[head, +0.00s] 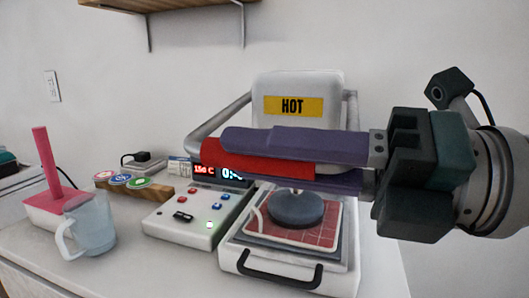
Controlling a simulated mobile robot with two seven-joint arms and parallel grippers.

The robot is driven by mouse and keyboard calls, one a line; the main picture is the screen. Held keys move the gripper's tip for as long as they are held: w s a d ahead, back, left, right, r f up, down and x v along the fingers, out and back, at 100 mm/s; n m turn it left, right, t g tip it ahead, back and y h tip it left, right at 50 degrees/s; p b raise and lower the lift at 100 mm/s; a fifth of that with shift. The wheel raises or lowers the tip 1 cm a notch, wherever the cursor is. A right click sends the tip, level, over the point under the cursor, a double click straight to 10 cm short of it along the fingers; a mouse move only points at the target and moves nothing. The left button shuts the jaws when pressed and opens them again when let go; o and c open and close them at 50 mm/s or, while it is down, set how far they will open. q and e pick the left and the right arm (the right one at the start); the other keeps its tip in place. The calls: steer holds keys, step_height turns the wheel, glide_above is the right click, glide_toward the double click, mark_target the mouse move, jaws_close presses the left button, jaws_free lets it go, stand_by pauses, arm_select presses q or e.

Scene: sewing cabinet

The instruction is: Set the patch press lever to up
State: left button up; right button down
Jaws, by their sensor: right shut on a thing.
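The patch press (295,95) is a white machine with a yellow HOT label, standing against the wall. Its lever (222,112) has metal side bars that come forward from the head to a red grip (265,158) in front. My right gripper (285,158) comes in from the right, its purple fingers shut on the red grip. The fingers hide part of the grip and the front of the press head. Below, a dark round plate (297,208) sits over a red gridded pad (312,233) on the press base. My left gripper is not in view.
A control box (190,215) with buttons and a lit display stands left of the base. Further left are a glass mug (90,228), a pink-handled item (48,165) and several colored discs on a wooden rack (135,183). A shelf (160,4) hangs above.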

stand_by(0.5)
steer(key=shift+r, duration=0.1)
steer(key=w+d+r+m+p, duration=0.1)
steer(key=w+r+m+p, duration=0.3)
steer(key=r+m+p, duration=0.3)
steer(key=w+d+r+m+p, duration=0.2)
steer(key=w+r+m+p, duration=0.3)
steer(key=r+p, duration=0.7)
steer(key=m+p, duration=0.1)
steer(key=p, duration=0.1)
steer(key=shift+m+p, duration=0.35)
steer(key=shift+m, duration=0.05)
steer(key=c, duration=0.8)
jaws_free()
steer(key=shift+w, duration=0.1)
steer(key=shift+o, duration=0.7)
